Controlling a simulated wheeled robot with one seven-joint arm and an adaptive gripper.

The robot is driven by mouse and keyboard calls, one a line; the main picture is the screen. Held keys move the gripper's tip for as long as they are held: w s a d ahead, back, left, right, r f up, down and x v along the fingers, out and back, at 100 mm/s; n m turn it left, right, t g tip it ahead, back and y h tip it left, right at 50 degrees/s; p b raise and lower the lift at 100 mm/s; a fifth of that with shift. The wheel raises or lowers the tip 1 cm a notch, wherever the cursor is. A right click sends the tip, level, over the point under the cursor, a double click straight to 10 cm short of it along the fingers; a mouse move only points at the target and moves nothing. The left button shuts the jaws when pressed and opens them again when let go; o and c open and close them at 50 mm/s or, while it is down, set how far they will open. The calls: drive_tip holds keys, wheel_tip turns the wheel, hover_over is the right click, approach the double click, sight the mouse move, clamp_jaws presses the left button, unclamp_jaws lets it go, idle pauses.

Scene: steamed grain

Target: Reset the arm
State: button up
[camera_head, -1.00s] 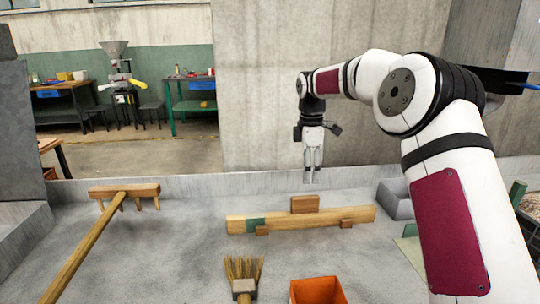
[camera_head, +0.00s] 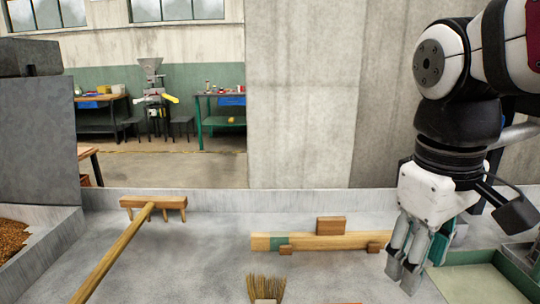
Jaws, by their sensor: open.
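My gripper (camera_head: 402,275) hangs at the right side of the head view, fingers pointing down, with a gap between the fingertips. Nothing shows between them. It is in front of the right end of a wooden beam (camera_head: 300,243) with a green band, in the picture; I cannot tell whether they touch. My white and black arm comes in from the upper right and folds down to the gripper.
A wooden rake (camera_head: 140,225) lies at left on the grey floor. A straw brush (camera_head: 267,288) is at the bottom middle. A green-edged tray (camera_head: 475,283) is at lower right. Brown grain (camera_head: 12,238) lies in a grey bin at far left. Floor between rake and beam is clear.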

drive_tip(key=s+f+m+y, duration=0.1)
drive_tip(key=s+f+m, duration=0.5)
drive_tip(key=s, duration=0.7)
wheel_tip(320, 180, up, 15)
drive_tip(key=n+t+p, duration=0.1)
drive_tip(key=t+p, duration=0.2)
drive_tip(key=p, duration=1.1)
drive_tip(key=shift+r, duration=0.15)
drive_tip(key=shift+w, duration=0.15)
